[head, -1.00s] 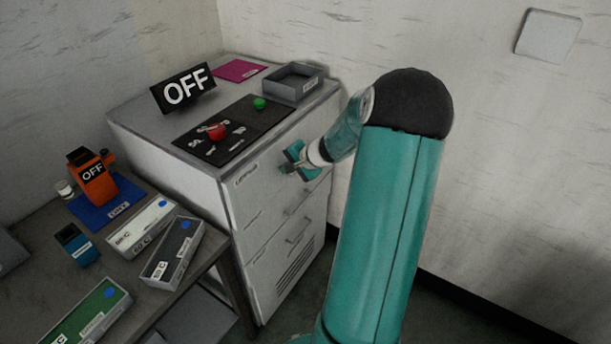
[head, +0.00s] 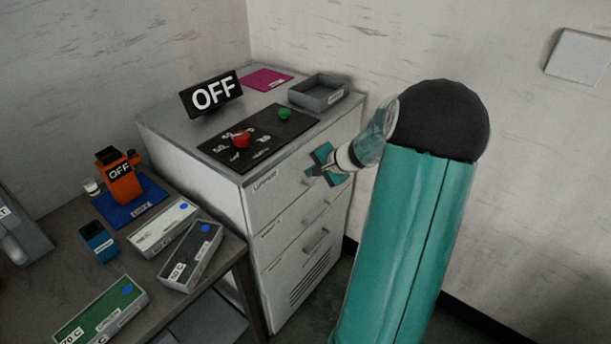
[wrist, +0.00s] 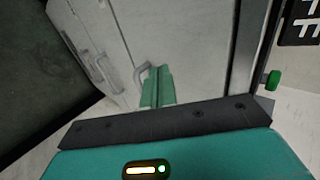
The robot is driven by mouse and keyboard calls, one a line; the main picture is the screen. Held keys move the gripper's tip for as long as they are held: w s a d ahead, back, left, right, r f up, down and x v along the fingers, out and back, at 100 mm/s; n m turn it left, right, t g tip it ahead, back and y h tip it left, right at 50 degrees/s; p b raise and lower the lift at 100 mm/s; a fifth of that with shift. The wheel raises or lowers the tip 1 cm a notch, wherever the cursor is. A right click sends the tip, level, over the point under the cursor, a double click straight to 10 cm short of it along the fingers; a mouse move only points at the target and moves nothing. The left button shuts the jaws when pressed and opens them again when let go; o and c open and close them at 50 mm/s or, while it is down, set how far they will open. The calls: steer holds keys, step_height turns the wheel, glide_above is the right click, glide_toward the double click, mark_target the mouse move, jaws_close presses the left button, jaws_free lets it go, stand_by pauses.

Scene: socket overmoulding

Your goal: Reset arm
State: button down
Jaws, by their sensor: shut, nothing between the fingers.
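My gripper (head: 318,165) is in front of the top drawer of the white cabinet (head: 262,225), near the drawer's upper edge. Its teal fingers are shut and hold nothing. In the wrist view the fingers of my gripper (wrist: 157,87) show close to a grey drawer handle (wrist: 142,74); I cannot tell whether they touch it. All the drawers look closed. My teal arm runs from the bottom up to a dark elbow, then left and down to the gripper.
On the cabinet are an OFF sign (head: 212,95), a black panel (head: 262,140) with red (head: 241,139) and green (head: 285,114) knobs, a grey tray (head: 319,100) and a magenta mat (head: 265,78). The table (head: 60,285) at left holds an orange device (head: 119,182) and several labelled boxes.

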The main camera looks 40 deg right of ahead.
steer(key=v, duration=0.9)
steer(key=shift+s, duration=0.25)
steer(key=a+r+n+g, duration=0.2)
steer(key=a+r+n, duration=0.15)
steer(key=a, duration=0.85)
steer(key=a+r+n+g, duration=0.2)
steer(key=a+r+n, duration=0.15)
steer(key=a, duration=0.75)
steer(key=s+a+r+n+h, duration=0.1)
steer(key=s+a+r+n, duration=0.2)
steer(key=s+a+n, duration=0.6)
steer(key=shift+s+a+h, duration=0.3)
steer(key=shift+s+a, duration=0.9)
steer(key=shift+a, duration=1.85)
